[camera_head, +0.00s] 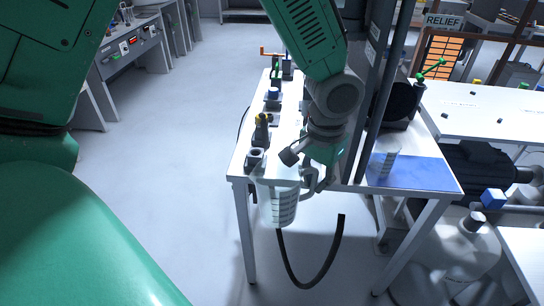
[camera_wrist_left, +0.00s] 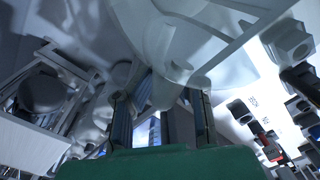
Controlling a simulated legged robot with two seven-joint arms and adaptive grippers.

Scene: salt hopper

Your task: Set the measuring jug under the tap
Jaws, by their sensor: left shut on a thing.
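My left gripper (camera_head: 308,176) is shut on the clear measuring jug (camera_head: 281,205) at its right side. The jug has dark graduation marks and hangs roughly upright in the air at the front edge of the white bench. In the left wrist view, the jug (camera_wrist_left: 175,38) fills the top, blurred and pale, with its handle between my fingers (camera_wrist_left: 162,105). A row of dark fittings (camera_head: 262,132) stands along the bench's left side, one with a yellow top. I cannot tell which of these is the tap. My right gripper is not in view.
A second clear graduated vessel (camera_head: 384,162) stands on a blue mat (camera_head: 425,174) at the bench's right. A grey upright post (camera_head: 376,100) rises beside my arm. A black hose (camera_head: 309,284) loops below the bench (camera_head: 238,172). Open floor (camera_head: 170,190) lies to the left.

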